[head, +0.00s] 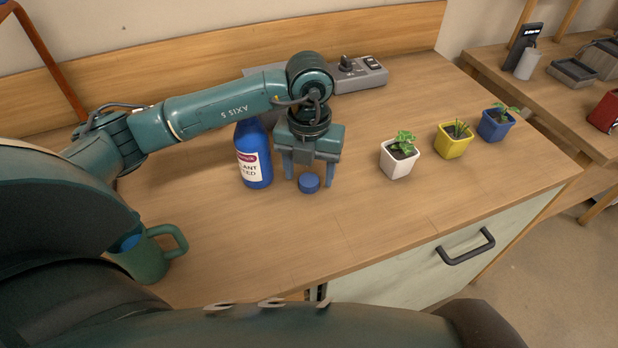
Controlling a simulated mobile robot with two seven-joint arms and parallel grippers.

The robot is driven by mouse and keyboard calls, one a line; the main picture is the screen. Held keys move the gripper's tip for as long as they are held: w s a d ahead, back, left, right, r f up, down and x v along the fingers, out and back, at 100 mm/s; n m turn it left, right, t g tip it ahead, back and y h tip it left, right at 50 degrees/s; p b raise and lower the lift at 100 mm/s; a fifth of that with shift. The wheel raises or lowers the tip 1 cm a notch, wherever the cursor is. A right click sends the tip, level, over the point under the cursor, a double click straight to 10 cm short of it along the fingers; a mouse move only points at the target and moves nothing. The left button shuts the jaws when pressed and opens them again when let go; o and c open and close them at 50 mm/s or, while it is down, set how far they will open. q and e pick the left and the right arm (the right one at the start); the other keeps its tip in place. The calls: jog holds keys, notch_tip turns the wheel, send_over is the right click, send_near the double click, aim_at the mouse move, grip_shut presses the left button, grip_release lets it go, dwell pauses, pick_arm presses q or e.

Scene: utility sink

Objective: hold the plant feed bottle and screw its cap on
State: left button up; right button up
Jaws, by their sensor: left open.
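The plant feed bottle (253,163) is blue with a white and red label and stands upright on the wooden worktop. Its top is hidden behind my left arm. A small blue cap (309,183) lies on the worktop to the right of the bottle. My left gripper (309,180) points down with its fingers open, one to each side of the cap as seen here. I cannot tell whether the fingers touch it. My right gripper is not in view.
A white potted plant (399,160), a yellow one (454,140) and a blue one (495,124) stand to the right. A green mug (146,262) is at front left. A grey switch box (366,76) lies at the back. The front middle worktop is clear.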

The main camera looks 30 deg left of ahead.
aim_at(309, 179)
pick_arm(q)
jog(key=shift+f, duration=0.65)
jog(key=shift+c, duration=0.2)
jog(key=c, duration=1)
notch_tip(309, 179, up, 10)
jog(key=shift+r, duration=0.1)
